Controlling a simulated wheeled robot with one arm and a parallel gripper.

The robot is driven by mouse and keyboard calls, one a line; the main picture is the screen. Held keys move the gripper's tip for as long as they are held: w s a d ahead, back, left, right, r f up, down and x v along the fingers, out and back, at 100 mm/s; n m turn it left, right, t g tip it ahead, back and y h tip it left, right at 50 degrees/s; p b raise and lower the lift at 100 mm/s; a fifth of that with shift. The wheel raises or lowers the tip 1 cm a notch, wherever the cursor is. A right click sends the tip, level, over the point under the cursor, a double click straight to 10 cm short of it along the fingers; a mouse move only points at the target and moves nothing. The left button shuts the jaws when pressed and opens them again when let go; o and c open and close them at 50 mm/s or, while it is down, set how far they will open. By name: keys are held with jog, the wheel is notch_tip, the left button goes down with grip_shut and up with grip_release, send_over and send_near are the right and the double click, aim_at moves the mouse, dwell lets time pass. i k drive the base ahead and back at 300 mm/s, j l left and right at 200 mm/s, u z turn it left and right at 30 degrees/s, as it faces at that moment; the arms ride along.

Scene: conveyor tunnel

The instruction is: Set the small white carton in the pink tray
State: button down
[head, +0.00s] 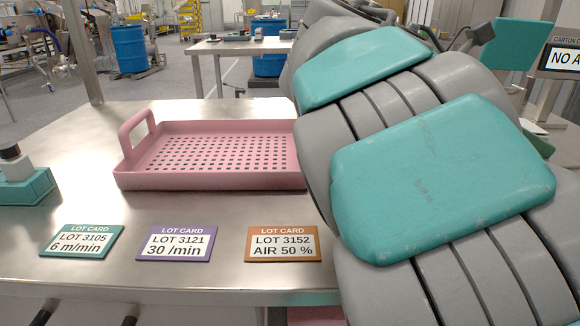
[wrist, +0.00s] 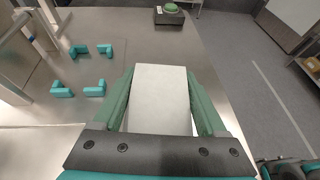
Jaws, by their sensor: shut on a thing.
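The small white carton (wrist: 160,96) fills the middle of the wrist view. My gripper (wrist: 160,90) is shut on it, with a green finger against each side. The pink tray (head: 215,183) sits on the steel table in the head view, left of my arm. It has a perforated floor and a raised handle at its left end, and the visible floor is empty. My arm hides the tray's right end. My gripper and the carton are hidden in the head view, and the tray does not show in the wrist view.
Three lot cards, green (head: 82,241), purple (head: 174,244) and orange (head: 283,244), lie along the front of the table. A teal block (head: 27,188) holding a bottle stands at the left. Teal corner pieces (wrist: 62,92) and a dark box with a green button (wrist: 170,17) show in the wrist view.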

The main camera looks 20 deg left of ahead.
aim_at(223, 156)
jog(key=k+j+z, duration=0.15)
jog(key=z, duration=0.3)
jog(key=k+z, duration=0.7)
jog(key=z, duration=0.25)
jog(key=k+l+z, duration=0.2)
jog(key=z, duration=0.25)
jog(key=k+j+z, duration=0.1)
jog(key=k+z, duration=0.15)
jog(key=z, duration=0.2)
jog(key=k+z, duration=0.25)
jog(key=z, duration=0.25)
jog(key=k+l+z, duration=0.1)
jog(key=z, duration=0.35)
jog(key=k+l+z, duration=0.2)
jog(key=k+z, duration=0.15)
jog(key=z, duration=0.15)
jog(key=k+z, duration=0.25)
jog(key=k+j+z, duration=0.1)
jog(key=z, duration=0.2)
jog(key=u, duration=0.45)
jog(key=j+u, duration=0.15)
jog(key=u, duration=0.3)
jog(key=k+j+u, duration=0.1)
jog(key=u, duration=0.8)
jog(key=j+u, duration=0.15)
jog(key=u, duration=0.75)
jog(key=j+u, duration=0.15)
jog(key=u, duration=0.25)
jog(key=i+u, duration=0.1)
jog(key=u, duration=0.35)
